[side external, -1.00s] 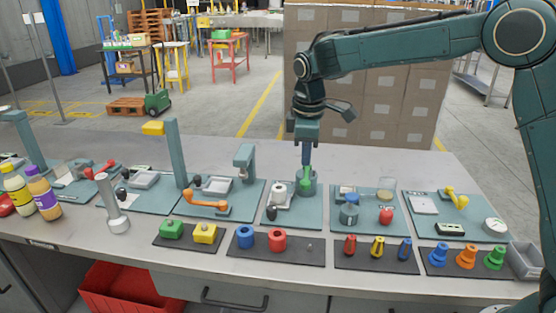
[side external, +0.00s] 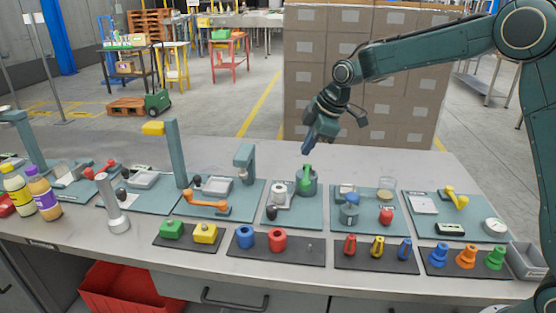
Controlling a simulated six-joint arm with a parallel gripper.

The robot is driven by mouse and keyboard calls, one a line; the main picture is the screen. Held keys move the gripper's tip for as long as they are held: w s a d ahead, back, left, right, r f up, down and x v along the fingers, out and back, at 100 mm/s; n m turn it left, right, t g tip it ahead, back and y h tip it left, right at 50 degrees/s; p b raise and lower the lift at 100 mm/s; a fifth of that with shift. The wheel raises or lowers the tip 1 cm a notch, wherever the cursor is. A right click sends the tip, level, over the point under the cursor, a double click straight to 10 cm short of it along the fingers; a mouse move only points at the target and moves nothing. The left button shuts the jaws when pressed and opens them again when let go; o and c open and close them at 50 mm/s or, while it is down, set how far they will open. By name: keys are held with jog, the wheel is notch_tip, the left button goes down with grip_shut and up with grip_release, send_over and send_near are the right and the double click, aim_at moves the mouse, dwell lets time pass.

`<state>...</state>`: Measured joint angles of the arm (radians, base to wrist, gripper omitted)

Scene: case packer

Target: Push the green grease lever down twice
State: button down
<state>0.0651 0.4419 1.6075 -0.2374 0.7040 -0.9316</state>
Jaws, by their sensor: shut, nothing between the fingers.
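The green grease lever (side external: 307,174) stands on the grey-teal grease pot (side external: 314,187) on a teal plate in the middle of the bench. The lever looks raised. My gripper (side external: 307,147) is shut and empty. It is tilted and its tips are just above the lever in the picture. I cannot tell from this one view whether there is contact, but they look apart.
A white roll (side external: 279,197) and a black knob (side external: 271,213) share the plate. A tall teal post (side external: 174,155) and a shorter teal stand (side external: 243,160) are to the left. A red apple-like piece (side external: 386,215) is on the plate to the right.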

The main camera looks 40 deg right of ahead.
jog(key=shift+w+d+r+n+t+y, duration=0.25)
jog(key=shift+d+r+n+t+y, duration=0.1)
jog(key=shift+d+r+t+y, duration=0.35)
jog(key=shift+w+d+r+n+t+y, duration=0.3)
jog(key=shift+d+r+t+y, duration=0.2)
jog(key=shift+t+y, duration=0.3)
jog(key=shift+a, duration=0.1)
jog(key=shift+s+f, duration=0.1)
jog(key=shift+f, duration=0.05)
send_over(306, 175)
jog(key=s+a, duration=0.2)
jog(key=s, duration=0.1)
notch_tip(306, 175, down, 8)
jog(key=shift+s+d+f, duration=0.2)
